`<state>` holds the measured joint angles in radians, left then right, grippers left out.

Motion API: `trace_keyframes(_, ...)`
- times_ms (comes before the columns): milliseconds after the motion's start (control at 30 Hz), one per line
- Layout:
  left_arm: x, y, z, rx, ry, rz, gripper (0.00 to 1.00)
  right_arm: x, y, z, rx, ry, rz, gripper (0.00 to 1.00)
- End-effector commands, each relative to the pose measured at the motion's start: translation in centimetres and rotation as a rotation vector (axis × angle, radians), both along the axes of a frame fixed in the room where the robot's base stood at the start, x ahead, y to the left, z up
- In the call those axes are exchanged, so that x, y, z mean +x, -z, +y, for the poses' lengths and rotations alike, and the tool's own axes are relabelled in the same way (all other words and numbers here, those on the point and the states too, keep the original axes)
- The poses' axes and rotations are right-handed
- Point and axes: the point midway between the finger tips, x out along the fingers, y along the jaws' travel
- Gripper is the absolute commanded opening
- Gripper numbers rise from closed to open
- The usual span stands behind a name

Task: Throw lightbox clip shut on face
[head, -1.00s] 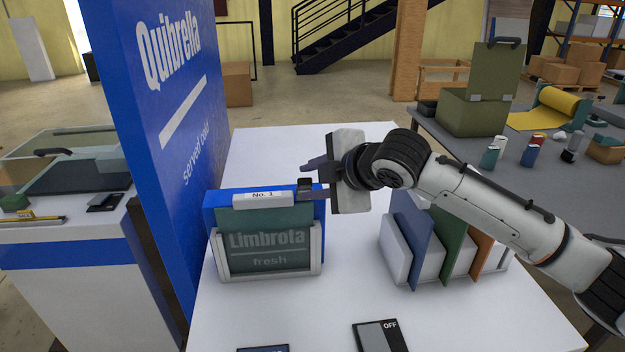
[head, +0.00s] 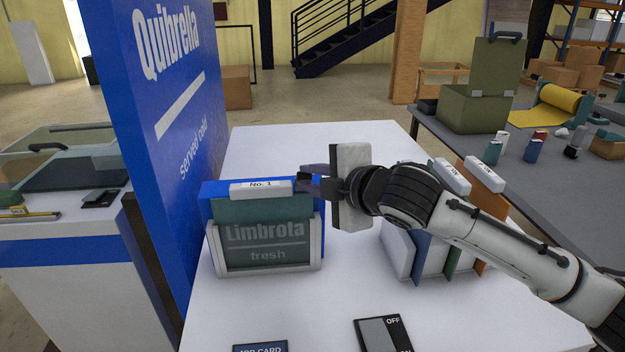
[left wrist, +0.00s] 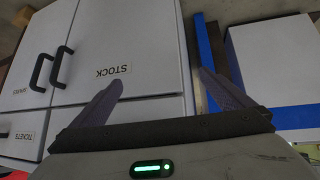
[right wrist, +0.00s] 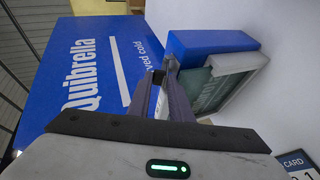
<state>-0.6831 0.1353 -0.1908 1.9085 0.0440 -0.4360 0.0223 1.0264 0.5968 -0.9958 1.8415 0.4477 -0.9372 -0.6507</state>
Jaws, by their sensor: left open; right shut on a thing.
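The lightbox (head: 208,213) stands on the white table. It has a blue body, a pale front frame (head: 316,250) and a green face (head: 262,250) reading "Limbrola fresh". A white "No. 1" label (head: 260,189) is along its top. My right gripper (head: 312,183) is at the top right corner of the box, shut on the small dark clip (head: 302,186), which its fingers partly hide. In the right wrist view the fingers (right wrist: 160,78) are close together beside the blue body (right wrist: 210,43). My left gripper (left wrist: 160,80) is open and empty, facing a cabinet marked "STOCK" (left wrist: 120,70).
A tall blue "Quibrella" panel (head: 165,110) stands left of the box. A rack with upright coloured panels (head: 423,255) is to the right, behind my right arm. An OFF switch (head: 383,335) and a job card (head: 260,348) lie in front. The table's back middle is clear.

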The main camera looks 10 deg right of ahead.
Motion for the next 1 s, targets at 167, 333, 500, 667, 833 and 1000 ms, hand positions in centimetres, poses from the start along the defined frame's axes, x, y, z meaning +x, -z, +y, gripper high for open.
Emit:
trace_keyframes(167, 0.0, 0.0, 0.0, 0.0, 0.0, 0.0, 1.0, 0.1, -0.1, -0.1, -0.001, 0.002, -0.001, 0.34)
trace_keyframes(333, 0.0, 0.0, 0.0, 0.0, 0.0, 0.001, 1.0, 0.0, 0.0, -0.1, -0.001, 0.002, 0.0, 0.34)
trace_keyframes(500, -0.1, 0.0, 0.0, 0.0, 0.0, 0.001, 1.0, 0.0, 0.0, 0.0, -0.001, 0.001, 0.001, 0.34)
trace_keyframes(667, -0.2, -0.5, 0.0, 0.001, 0.0, 0.003, 1.0, 0.2, -0.4, 0.0, -0.002, 0.003, 0.019, 0.34)
trace_keyframes(833, -0.2, -2.3, 0.0, 0.001, 0.0, 0.004, 1.0, 0.7, -1.4, 0.0, -0.001, 0.003, 0.105, 0.34)
trace_keyframes(1000, -0.2, -4.2, 0.0, 0.001, 0.0, 0.004, 1.0, 1.2, -2.1, 0.0, 0.0, 0.002, 0.232, 0.34)
